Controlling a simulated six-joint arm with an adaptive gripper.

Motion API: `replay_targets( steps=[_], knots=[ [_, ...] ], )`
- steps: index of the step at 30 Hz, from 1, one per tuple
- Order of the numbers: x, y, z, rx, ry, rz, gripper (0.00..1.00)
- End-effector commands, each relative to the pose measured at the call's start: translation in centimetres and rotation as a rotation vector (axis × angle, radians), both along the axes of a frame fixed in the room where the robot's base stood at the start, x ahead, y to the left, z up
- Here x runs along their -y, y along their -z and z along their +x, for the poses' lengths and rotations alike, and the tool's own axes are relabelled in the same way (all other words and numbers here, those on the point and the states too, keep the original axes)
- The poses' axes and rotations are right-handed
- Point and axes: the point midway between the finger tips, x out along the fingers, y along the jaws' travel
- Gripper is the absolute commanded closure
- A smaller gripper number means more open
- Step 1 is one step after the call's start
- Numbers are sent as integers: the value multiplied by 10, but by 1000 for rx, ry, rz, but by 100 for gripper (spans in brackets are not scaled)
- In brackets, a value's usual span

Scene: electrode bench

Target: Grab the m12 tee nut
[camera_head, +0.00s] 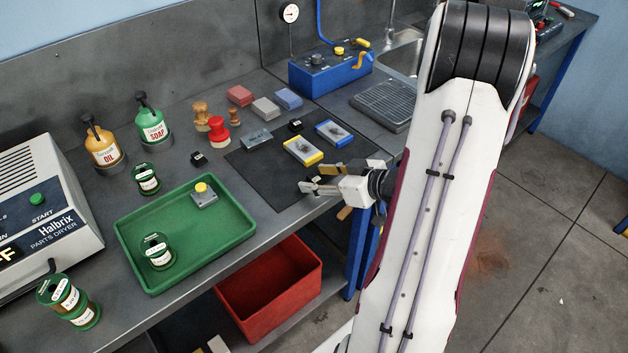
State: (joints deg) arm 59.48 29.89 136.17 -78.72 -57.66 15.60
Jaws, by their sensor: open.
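I cannot pick out the M12 tee nut for certain; no piece in view is clearly readable as one. Small black pieces lie on the bench, one (198,158) left of the dark mat and another (295,125) near the mat's back edge; they are too small to identify. My gripper (312,187) is open at the right front edge of the dark mat (262,183), its fingers pointing left. Small detail between and behind its fingers is unclear, and I see nothing clearly held. My arm hides part of the bench's right side.
Yellow-edged (303,151) and blue-edged (333,134) blocks lie behind my gripper. Soap and oil bottles stand back left. A red bin (268,290) sits below.

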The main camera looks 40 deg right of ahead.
Motion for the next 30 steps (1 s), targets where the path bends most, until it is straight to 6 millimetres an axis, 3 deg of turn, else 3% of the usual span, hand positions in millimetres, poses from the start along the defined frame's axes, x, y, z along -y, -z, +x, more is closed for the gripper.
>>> replay_targets(
  steps=[16,21,30],
  knots=[
    [0,1,1,0,0,0,56],
    [0,1,1,0,0,0,99],
    [0,0,1,0,0,0,99]
  ],
)
